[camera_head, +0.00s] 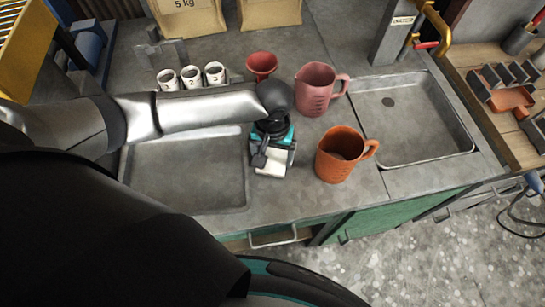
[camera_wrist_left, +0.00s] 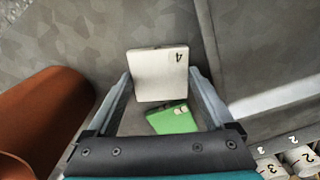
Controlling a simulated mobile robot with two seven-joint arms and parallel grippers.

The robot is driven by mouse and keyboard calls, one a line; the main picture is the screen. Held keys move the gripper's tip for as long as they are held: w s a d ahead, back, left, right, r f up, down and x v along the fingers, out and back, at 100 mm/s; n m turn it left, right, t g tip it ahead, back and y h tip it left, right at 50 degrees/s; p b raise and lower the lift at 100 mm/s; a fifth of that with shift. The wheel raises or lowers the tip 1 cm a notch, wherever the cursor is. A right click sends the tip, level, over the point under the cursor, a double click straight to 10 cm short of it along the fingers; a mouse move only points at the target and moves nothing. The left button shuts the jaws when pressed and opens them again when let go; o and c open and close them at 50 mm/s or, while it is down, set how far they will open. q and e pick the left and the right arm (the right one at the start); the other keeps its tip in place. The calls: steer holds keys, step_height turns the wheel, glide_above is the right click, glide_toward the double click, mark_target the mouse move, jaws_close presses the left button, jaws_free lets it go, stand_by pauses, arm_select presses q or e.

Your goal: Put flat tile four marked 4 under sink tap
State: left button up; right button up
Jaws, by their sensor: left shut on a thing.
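A white flat tile marked 4 (camera_wrist_left: 158,78) is between the two fingers of my left gripper (camera_wrist_left: 160,90), which is shut on it. In the head view the left gripper (camera_head: 270,150) holds the white tile (camera_head: 272,168) over the counter, left of the orange jug. The sink (camera_head: 412,118) is on the right, with its brass tap (camera_head: 437,28) at the back. A green flat piece (camera_wrist_left: 172,119) shows below the tile in the left wrist view; its marking cannot be read. My right gripper is not in view.
An orange jug (camera_head: 340,158) and a pink jug (camera_head: 316,88) stand between my gripper and the sink. A red bowl (camera_head: 262,64) and numbered white cups (camera_head: 190,77) are behind my arm. A shallow basin (camera_head: 190,180) lies to the left. The sink basin looks empty.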

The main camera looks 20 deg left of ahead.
arm_select(q)
steer(key=shift+f, duration=0.3)
steer(key=shift+f, duration=0.15)
steer(key=o, duration=1.2)
